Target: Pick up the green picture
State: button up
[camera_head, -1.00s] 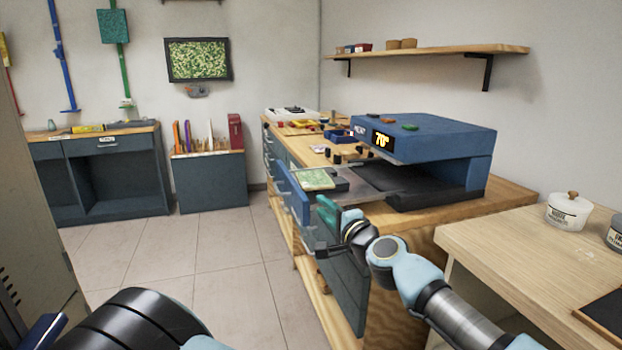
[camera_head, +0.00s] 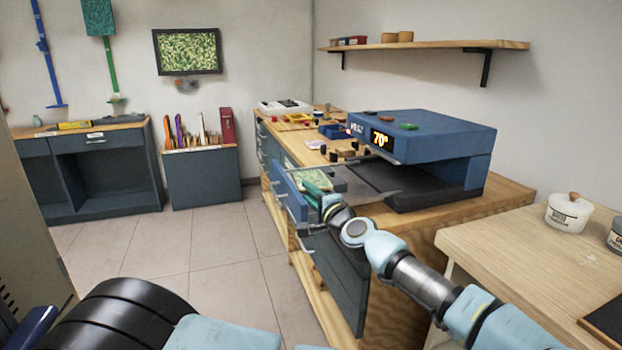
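A second green speckled picture (camera_head: 187,52) in a black frame hangs on the back wall, far from my gripper.
The blue press (camera_head: 425,135) reads 70° and stands right of my gripper. A blue-fronted drawer (camera_head: 289,192) sticks out on the left of the bench. A wooden table (camera_head: 500,237) with a white jar (camera_head: 568,212) is at right. The tiled floor (camera_head: 225,235) at left is clear.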

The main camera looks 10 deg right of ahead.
aim_at(311, 180)
jog(key=x, duration=0.1)
jog(key=p+x, duration=0.1)
jog(key=x, duration=0.2)
jog(key=shift+w+d+f+p, duration=0.1)
jog(key=shift+w+d+p, duration=0.1)
jog(key=shift+d+p, duration=0.1)
jog(key=shift+c, duration=0.2)
grip_shut()
